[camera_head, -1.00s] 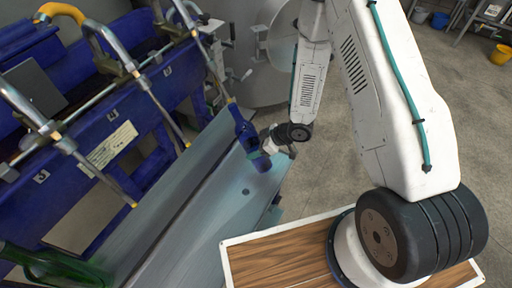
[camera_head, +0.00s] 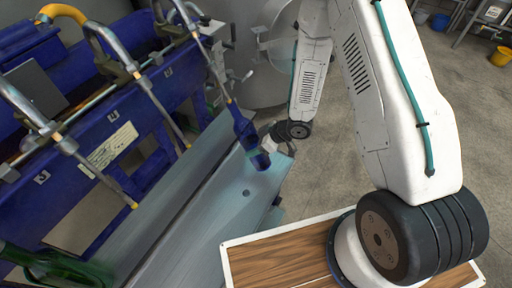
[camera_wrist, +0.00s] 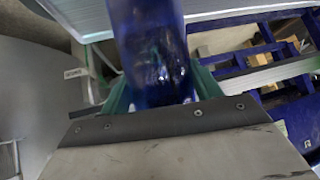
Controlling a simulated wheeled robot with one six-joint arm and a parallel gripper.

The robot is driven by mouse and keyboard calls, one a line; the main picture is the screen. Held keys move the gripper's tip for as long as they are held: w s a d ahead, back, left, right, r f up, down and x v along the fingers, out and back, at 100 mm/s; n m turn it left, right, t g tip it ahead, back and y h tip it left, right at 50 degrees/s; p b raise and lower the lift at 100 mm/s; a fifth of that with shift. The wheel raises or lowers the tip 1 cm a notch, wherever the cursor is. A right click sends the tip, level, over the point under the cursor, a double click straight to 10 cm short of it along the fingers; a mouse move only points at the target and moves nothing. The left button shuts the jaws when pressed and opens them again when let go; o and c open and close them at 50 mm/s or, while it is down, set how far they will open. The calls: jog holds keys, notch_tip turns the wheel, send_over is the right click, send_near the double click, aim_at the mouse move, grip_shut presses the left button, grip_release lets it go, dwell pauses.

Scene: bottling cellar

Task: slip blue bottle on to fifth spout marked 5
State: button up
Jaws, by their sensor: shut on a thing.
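My gripper (camera_head: 270,148) is shut on the blue bottle (camera_head: 246,140), holding it above the grey bench. The bottle is tilted, its neck up and to the left. Its mouth meets the tip of the farthest visible spout (camera_head: 219,76) in the head view; how far the tip is inside the neck I cannot tell. The small plate by that spout (camera_head: 167,71) is too small to read surely. In the wrist view the bottle (camera_wrist: 152,45) stands between the green fingers of my gripper (camera_wrist: 160,88); its mouth is out of view.
Two nearer spouts (camera_head: 165,118) (camera_head: 105,180) hang empty from the blue filler (camera_head: 150,90). The grey bench (camera_head: 190,235) is otherwise clear. A grey tank (camera_head: 258,60) stands behind.

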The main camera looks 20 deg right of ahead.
aim_at(234, 104)
jog(key=shift+w+a+r, duration=0.9)
jog(key=shift+r, duration=1.75)
jog(key=shift+w+a+r, duration=0.85)
jog(key=shift+r, duration=1.8)
jog(key=shift+w+a+r, duration=0.9)
jog(key=shift+r, duration=1.75)
jog(key=w+a+f+t+y, duration=0.2)
jog(key=w+a+f, duration=0.1)
jog(key=w+a, duration=0.1)
jog(key=shift+w+a+f+y, duration=0.2)
jog(key=shift+f+y, duration=0.1)
jog(key=shift+f, duration=0.1)
jog(key=shift+s+d+f, duration=0.1)
jog(key=shift+f, duration=0.85)
jog(key=o, duration=1.4)
jog(key=shift+c, duration=0.2)
jog(key=shift+s+f, duration=0.1)
jog(key=shift+d, duration=0.1)
